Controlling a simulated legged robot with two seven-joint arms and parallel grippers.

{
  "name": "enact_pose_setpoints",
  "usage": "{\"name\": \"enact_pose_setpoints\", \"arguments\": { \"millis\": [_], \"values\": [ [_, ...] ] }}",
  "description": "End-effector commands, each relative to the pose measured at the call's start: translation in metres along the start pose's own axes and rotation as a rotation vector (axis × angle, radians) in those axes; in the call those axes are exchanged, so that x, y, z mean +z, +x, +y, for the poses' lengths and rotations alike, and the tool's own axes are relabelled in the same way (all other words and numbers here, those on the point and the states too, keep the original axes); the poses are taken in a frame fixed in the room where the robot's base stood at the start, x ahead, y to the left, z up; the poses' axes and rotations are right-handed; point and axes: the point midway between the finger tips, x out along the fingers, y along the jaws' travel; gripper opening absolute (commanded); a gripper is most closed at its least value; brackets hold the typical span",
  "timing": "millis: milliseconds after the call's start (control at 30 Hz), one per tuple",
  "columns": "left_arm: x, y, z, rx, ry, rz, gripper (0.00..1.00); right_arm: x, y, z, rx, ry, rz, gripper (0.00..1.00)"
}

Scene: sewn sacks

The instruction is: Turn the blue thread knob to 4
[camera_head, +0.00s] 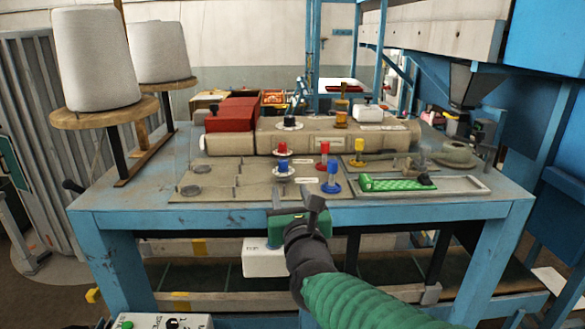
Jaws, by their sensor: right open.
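I cannot tell which is the thread knob, and no dial numbers can be read. My right gripper (294,197) is open and empty at the table's front edge, below and in front of the blue knobs, apart from them. My left gripper is not in view.
Red knobs (323,153) and a yellow knob (359,150) stand close to the blue ones. A green part in a tray (455,188) lies to the right. Thread cones (95,60) stand at left. The plate's left part is fairly clear.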

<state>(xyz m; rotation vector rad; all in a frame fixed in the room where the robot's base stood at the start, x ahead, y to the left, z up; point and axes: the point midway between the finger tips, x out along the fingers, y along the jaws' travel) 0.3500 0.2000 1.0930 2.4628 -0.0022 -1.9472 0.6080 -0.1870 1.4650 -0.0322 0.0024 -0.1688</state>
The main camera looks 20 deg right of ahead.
Motion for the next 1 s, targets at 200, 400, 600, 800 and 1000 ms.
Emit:
{"name": "enact_pose_setpoints", "arguments": {
  "millis": [200,400,600,800,1000],
  "values": [
    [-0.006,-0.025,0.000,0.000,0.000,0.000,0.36,0.004,0.047,-0.002,-0.002,0.004,0.005,0.44],
    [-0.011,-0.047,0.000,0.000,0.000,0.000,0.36,0.006,0.094,-0.002,-0.002,0.002,0.002,0.44],
    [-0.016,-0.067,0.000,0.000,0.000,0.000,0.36,0.006,0.135,-0.003,-0.004,-0.001,-0.001,0.44],
    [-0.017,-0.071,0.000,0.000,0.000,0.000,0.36,0.002,0.151,-0.003,-0.005,-0.004,-0.002,0.44],
    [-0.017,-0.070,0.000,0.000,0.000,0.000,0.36,0.001,0.152,-0.004,-0.005,-0.005,-0.003,0.44]
  ]
}}
